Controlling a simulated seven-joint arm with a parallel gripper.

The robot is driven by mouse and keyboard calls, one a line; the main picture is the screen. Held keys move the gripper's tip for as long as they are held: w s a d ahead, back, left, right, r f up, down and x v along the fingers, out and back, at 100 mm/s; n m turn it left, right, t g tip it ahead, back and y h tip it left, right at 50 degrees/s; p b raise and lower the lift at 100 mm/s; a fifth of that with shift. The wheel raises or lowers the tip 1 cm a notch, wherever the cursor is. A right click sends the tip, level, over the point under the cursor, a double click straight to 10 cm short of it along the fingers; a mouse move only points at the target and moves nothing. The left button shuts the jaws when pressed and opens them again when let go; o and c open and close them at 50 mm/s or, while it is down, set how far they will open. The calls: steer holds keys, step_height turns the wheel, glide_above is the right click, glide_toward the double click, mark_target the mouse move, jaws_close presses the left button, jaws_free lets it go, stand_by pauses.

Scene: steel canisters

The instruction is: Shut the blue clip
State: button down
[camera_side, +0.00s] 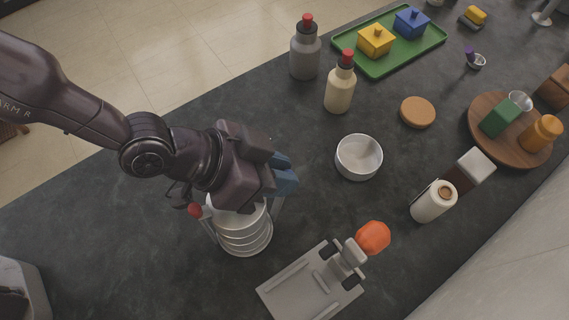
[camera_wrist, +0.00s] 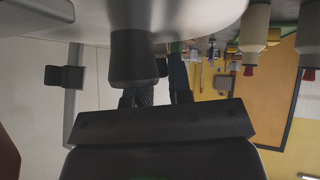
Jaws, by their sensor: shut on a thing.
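The steel canister (camera_side: 243,232) stands upright on the dark counter, ribbed and pale, with its top largely covered by my gripper (camera_side: 273,182). A blue part (camera_side: 287,177), which I take for the blue clip, shows at the canister's right side against my gripper. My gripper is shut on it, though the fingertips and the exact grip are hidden. I cannot tell the clip's angle. A red-ended part (camera_side: 195,210) juts out at the canister's left. In the wrist view a dark knob (camera_wrist: 135,60) hangs in front of my fingers and hides their ends.
A grey fixture with an orange knob (camera_side: 373,238) lies at the canister's lower right. A round tin (camera_side: 359,158), a cream bottle (camera_side: 339,92) and a grey bottle (camera_side: 305,58) stand beyond. The counter left of the canister is clear.

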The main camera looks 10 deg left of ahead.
steer(key=shift+s+a+f, duration=0.15)
steer(key=shift+s+f, duration=0.05)
steer(key=c, duration=1.1)
jaws_free()
steer(key=shift+r, duration=0.1)
steer(key=shift+r, duration=0.15)
steer(key=v, duration=1.2)
steer(key=shift+a+r, duration=0.2)
steer(key=shift+a, duration=0.05)
steer(key=shift+s, duration=0.1)
